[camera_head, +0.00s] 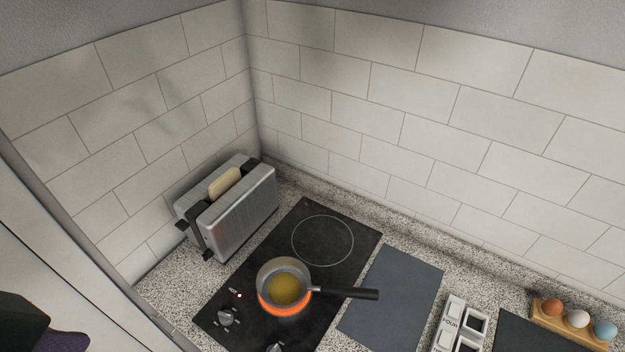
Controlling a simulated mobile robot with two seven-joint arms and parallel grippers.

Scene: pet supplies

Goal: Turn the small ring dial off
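A black cooktop (345,262) is set in the speckled counter. Its small front ring (284,309) glows orange under a small pan (262,275) holding yellowish liquid. The pan's black handle points right. Two silver dials sit at the front: a left dial (227,317) and a right dial (275,348), partly cut off by the bottom edge. A small orange light (239,295) is lit beside the left dial. Labels are too small to read, so I cannot tell which dial serves the small ring. I see neither gripper.
A steel toaster (240,218) with bread stands behind left of the cooktop. The larger back ring (322,241) is bare and dark. A grey board (390,300), white containers (449,312) and an egg holder (545,318) lie right. A dark shape (20,325) fills the lower left corner.

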